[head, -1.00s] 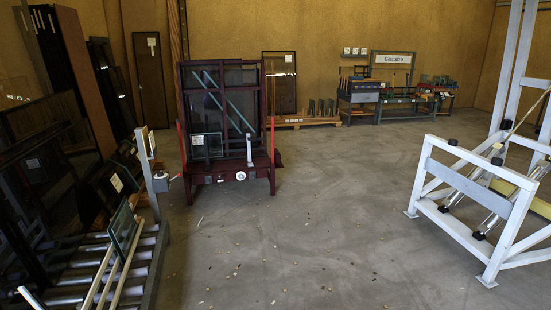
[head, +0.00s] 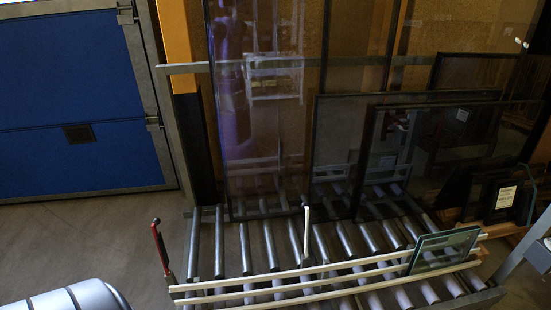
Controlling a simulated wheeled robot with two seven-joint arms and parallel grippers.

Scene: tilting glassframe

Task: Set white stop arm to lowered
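A short white upright bar (head: 306,228) stands among the rollers of the conveyor, just behind the pale rails. It looks like a stop arm and points up. Neither of my grippers shows in the head view.
The roller conveyor (head: 345,241) carries large framed glass panes (head: 265,120) standing at its back. A small glass pane (head: 443,250) leans by the pale rails (head: 330,267) at the right. A blue door (head: 65,100) is at the left, with bare floor (head: 90,232) before it.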

